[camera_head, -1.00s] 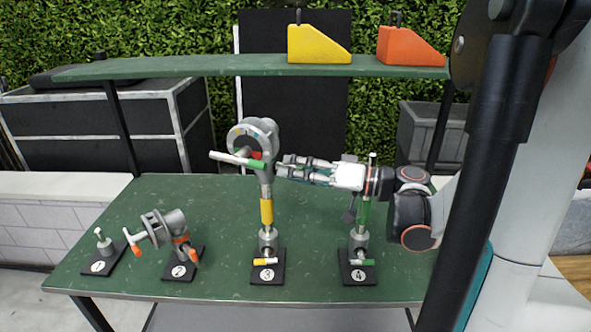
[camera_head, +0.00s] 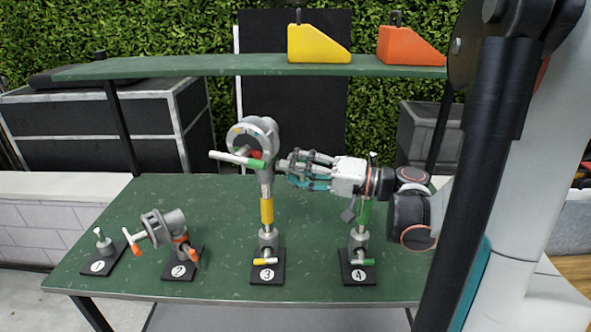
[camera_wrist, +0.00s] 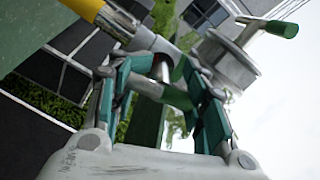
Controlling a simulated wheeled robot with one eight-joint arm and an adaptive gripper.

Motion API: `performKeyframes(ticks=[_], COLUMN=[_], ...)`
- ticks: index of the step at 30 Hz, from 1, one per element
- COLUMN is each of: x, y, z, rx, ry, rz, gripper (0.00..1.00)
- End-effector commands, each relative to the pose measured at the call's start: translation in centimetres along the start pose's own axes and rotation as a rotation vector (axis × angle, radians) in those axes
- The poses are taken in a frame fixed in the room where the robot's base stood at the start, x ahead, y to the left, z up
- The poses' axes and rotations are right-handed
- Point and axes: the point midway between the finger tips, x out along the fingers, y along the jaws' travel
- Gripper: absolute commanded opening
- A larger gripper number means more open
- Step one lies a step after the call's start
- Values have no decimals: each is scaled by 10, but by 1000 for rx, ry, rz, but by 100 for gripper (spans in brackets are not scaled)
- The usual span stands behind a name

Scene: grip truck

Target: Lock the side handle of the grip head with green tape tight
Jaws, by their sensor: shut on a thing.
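The grip head with green tape (camera_head: 258,138) is a grey round head on the yellow-banded post of stand 3. A white T-handle with a green end (camera_head: 240,159) sticks out on its left; it also shows at the upper right of the wrist view (camera_wrist: 268,28). My gripper (camera_head: 284,167) reaches in from the right at the head's lower right side. In the wrist view my gripper (camera_wrist: 160,75) has its teal-padded fingers around the side handle, whose green end (camera_wrist: 178,96) shows between them. It is shut on that handle. In the head view the fingers hide the handle.
Stand 4 (camera_head: 358,275), with a green-banded post, stands under my wrist. An orange-taped grip head (camera_head: 160,228) sits on stand 2 at the left, beside stand 1 (camera_head: 100,262). A shelf (camera_head: 200,66) with yellow and orange wedges crosses above. The green tabletop's front is mostly clear.

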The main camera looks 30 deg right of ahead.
Motion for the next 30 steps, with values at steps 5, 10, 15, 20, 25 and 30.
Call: performKeyframes(ticks=[5, 10, 15, 20, 25, 30], x=[0, 0, 0, 0, -1, -14], y=[-1, -1, 0, 0, 0, 0], z=[-1, -1, 0, 0, 0, -1], rx=[15, 13, 13, 12, 12, 12], ry=[1, 1, 0, 0, 0, 3], rz=[-2, -2, -2, -1, -1, 1], gripper=[15, 15, 70, 70, 70, 70])
